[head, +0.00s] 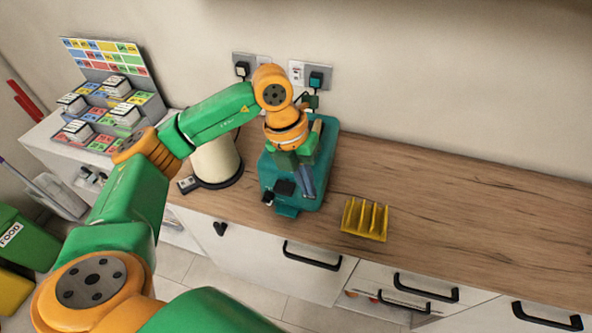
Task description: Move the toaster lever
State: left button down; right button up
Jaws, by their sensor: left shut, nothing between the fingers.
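The teal toaster (326,150) stands on the wooden worktop below the wall sockets. My left arm comes in from the left and reaches over it. My left gripper (296,183) is shut and empty at the toaster's front end, pointing down. The gripper and wrist cover much of the toaster's top and front. A small black part (268,197) shows at the toaster's front left; I cannot tell whether it is the lever. I cannot tell whether the fingers touch the toaster. My right gripper is not in view.
A cream kettle (214,160) on a dark base stands close left of the toaster. A yellow toast rack (365,219) stands to the right near the front edge. A tiered display of small boxes (110,90) is at the far left. The worktop (460,200) is clear on the right.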

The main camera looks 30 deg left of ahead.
aim_at(283, 188)
pick_arm(q)
jog(key=a+r+n+y, duration=0.1)
jog(key=a+r+y, duration=0.1)
jog(key=a, duration=0.4)
jog(key=shift+w+a+r+t+y, duration=0.3)
jog(key=shift+w+y, duration=0.05)
jog(key=shift+y, duration=0.45)
jog(key=shift+s+f+b, duration=0.1)
jog(key=shift+f+b, duration=0.25)
jog(key=shift+f, duration=0.15)
jog(key=f+b, duration=0.1)
jog(key=f, duration=0.1)
jog(key=f+b, duration=0.3)
jog(key=f, duration=0.1)
jog(key=shift+w, duration=0.35)
